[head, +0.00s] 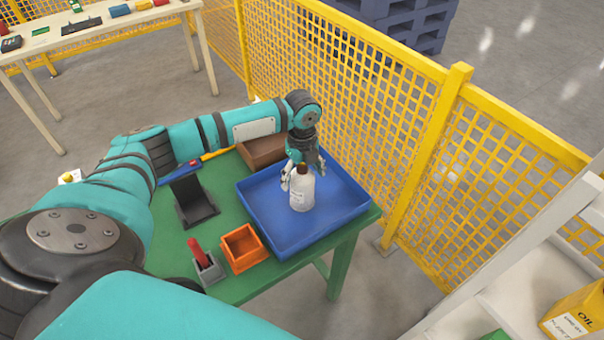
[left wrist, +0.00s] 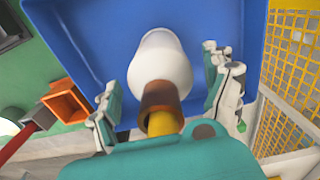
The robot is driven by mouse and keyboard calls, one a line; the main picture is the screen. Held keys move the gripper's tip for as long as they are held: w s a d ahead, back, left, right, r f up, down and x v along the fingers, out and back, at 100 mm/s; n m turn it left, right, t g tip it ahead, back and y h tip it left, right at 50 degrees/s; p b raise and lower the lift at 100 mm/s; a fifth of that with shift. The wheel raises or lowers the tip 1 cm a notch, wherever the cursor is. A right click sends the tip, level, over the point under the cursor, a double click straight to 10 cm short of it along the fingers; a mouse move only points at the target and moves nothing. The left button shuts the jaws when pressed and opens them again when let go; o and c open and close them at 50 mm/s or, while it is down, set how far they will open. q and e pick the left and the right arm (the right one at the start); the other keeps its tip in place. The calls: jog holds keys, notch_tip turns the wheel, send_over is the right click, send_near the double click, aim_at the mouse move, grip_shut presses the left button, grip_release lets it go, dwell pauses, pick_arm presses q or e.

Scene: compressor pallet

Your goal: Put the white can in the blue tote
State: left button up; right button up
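The white can (head: 302,193), a white bottle-like container with a label and a brown neck, stands upright inside the blue tote (head: 345,205) on the green table. My left gripper (head: 303,172) is above it, pointing down. In the left wrist view the can (left wrist: 160,62) lies between the spread fingers of my left gripper (left wrist: 165,92), with a brown neck and yellow top nearest the camera. Gaps show between the fingers and the can, so the gripper is open. The blue tote (left wrist: 85,45) fills the background there. My right gripper is not in view.
An orange bin (head: 243,248), a grey holder with a red-handled tool (head: 203,262) and a black stand (head: 190,200) sit left of the tote. A brown box (head: 262,152) is behind it. A yellow mesh fence (head: 370,110) runs close beyond the table. White shelves stand at right.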

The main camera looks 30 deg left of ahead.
pick_arm(q)
jog(key=shift+r, duration=0.1)
notch_tip(320, 180, up, 12)
jog(key=shift+r+b, duration=0.1)
jog(key=shift+b, duration=1.05)
